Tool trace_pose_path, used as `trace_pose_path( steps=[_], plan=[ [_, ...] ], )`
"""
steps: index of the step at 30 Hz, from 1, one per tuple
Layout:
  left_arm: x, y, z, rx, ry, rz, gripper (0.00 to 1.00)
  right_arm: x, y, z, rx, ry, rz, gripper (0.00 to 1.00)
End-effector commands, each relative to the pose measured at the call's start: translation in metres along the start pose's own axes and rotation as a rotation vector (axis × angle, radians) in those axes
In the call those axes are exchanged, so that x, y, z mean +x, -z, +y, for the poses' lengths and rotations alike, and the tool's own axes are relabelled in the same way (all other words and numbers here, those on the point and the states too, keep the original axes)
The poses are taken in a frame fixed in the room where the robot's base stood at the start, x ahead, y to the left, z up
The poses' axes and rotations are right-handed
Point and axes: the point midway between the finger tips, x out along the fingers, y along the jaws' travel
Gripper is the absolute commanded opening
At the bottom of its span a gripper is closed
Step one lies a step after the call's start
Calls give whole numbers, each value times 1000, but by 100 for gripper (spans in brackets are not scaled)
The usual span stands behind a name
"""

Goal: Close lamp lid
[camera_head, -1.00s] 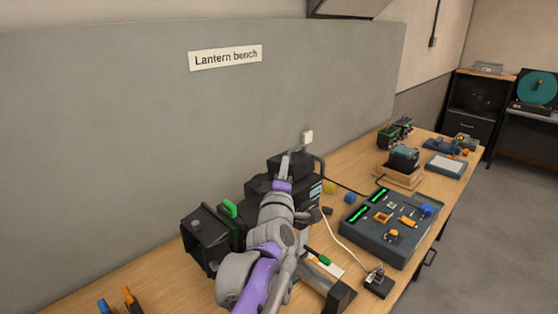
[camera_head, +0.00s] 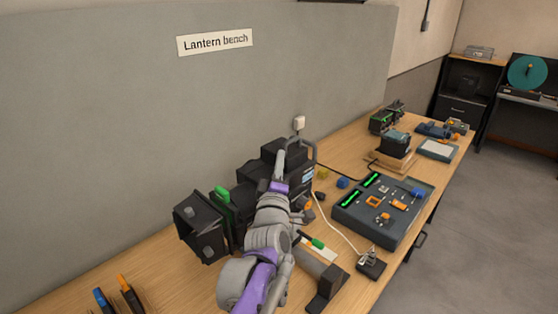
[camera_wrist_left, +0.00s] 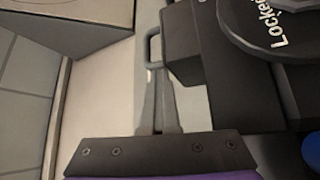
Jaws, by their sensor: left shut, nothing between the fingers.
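The black lamp (camera_head: 248,197) stands on the bench by the grey back panel, with a boxy dark top part (camera_head: 287,152). I cannot tell for sure which part is its lid or how far it is open. My left gripper (camera_head: 281,160) is shut and empty, its thin grey fingers in front of the top part. My arm hides much of the lamp. In the left wrist view, the shut fingers (camera_wrist_left: 157,108) point toward a grey loop handle (camera_wrist_left: 152,47) beside a dark block (camera_wrist_left: 188,42). Contact cannot be told. My right gripper is out of view.
A dark fader console (camera_head: 383,232) lies to the right, with a white cable running near it. A black box with lenses (camera_head: 203,228) stands left of the lamp. Orange and blue-handled tools (camera_head: 118,298) are at front left. A round dark disc (camera_wrist_left: 268,22) shows lettering.

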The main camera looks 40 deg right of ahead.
Motion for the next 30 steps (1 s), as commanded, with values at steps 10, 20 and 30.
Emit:
trace_pose_path(
  steps=[10, 20, 30],
  plan=[
    [-17, -8, -10, -6, 19, -18, 0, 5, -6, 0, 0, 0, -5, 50],
    [-81, -2, -4, -4, 6, -6, 0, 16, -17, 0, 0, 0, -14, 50],
    [-110, 2, 0, -2, -1, 1, 0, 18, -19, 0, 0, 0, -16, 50]
  ],
)
